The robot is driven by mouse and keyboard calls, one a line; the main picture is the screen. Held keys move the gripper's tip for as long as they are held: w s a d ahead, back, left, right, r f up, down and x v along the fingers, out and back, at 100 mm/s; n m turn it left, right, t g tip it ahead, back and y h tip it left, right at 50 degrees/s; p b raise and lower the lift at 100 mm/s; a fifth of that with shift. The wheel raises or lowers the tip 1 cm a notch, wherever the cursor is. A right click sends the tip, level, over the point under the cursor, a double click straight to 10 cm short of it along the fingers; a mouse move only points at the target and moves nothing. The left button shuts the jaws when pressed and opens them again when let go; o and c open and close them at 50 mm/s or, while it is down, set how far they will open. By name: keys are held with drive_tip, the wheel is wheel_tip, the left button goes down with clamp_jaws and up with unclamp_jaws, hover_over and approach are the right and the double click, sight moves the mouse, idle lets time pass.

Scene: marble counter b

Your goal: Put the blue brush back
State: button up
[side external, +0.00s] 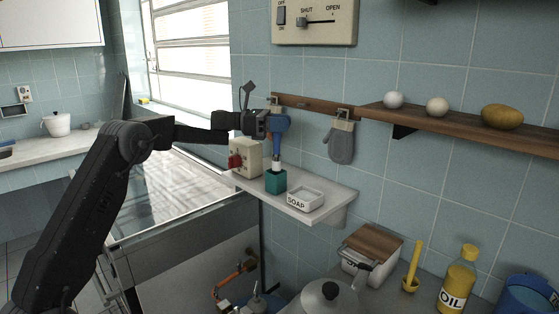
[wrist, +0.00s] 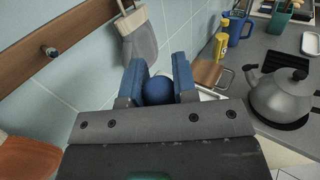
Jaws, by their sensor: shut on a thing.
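My gripper (side external: 277,125) has blue fingers and is shut on the blue brush (side external: 276,153), which hangs upright with its pale lower part downward. A small teal cup (side external: 276,182) stands on the white wall shelf directly below the brush. The brush's lower end is at the cup's mouth; I cannot tell whether it is inside or just above. In the wrist view, the rounded blue end of the brush (wrist: 158,91) sits between the two fingers (wrist: 158,82). The cup is not clearly seen in the wrist view.
On the shelf (side external: 335,197), a white soap dish (side external: 305,199) stands right of the cup and a beige box with a red part (side external: 245,157) behind left. A grey mitt (side external: 342,142) hangs from the wooden rail (side external: 312,105). A kettle (side external: 333,298) stands below.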

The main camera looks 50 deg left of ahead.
sight(277, 145)
drive_tip(key=shift+f, duration=3.15)
drive_tip(key=o, duration=0.9)
drive_tip(key=shift+f, duration=0.1)
